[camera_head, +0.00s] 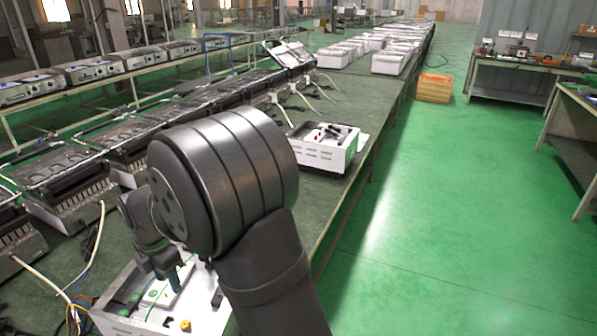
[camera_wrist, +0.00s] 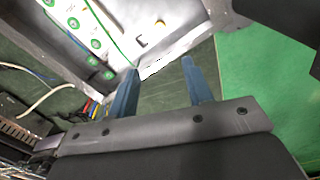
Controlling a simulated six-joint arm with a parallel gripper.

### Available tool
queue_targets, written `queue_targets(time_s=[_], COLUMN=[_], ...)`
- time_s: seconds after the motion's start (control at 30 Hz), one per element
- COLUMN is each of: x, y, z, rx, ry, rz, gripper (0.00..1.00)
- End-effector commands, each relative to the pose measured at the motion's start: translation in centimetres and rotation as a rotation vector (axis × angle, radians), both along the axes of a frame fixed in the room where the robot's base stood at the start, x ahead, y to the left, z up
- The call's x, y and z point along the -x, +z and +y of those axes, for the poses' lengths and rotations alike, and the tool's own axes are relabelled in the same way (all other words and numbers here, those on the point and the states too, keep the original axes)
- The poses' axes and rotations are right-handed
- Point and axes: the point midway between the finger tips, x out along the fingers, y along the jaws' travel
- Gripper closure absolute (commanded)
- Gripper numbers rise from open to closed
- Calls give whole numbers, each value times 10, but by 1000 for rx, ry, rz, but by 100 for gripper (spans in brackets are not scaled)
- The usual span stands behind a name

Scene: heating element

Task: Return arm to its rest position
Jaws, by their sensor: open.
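My gripper (camera_wrist: 160,82) shows in the wrist view with two blue-grey fingers apart and nothing between them. It is over the green bench top (camera_wrist: 155,100), beside a white open housing (camera_wrist: 185,42). In the head view my dark arm fills the middle and hides much of the bench. The housing (camera_head: 205,318) shows at the bottom left there, with a white board (camera_head: 168,290) and a small yellow part (camera_head: 185,325) in it. The fingers are partly hidden near the housing in that view.
A second white unit (camera_head: 322,155) stands farther along the bench. Dark heater units (camera_head: 75,165) line the left side, with loose cables (camera_head: 90,245) near the housing. A wooden crate (camera_head: 434,88) stands on the floor. The green floor (camera_head: 450,210) at right is clear.

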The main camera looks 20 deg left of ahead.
Motion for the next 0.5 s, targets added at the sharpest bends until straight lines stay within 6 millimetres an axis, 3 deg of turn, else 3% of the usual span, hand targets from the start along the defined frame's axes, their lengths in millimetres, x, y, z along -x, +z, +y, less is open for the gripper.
queue_targets(time_s=[0.27,0.5], x=[0,0], y=[-11,-54], z=[0,-1], rx=[1,4], ry=[0,0], rz=[0,2], gripper=[54,54])
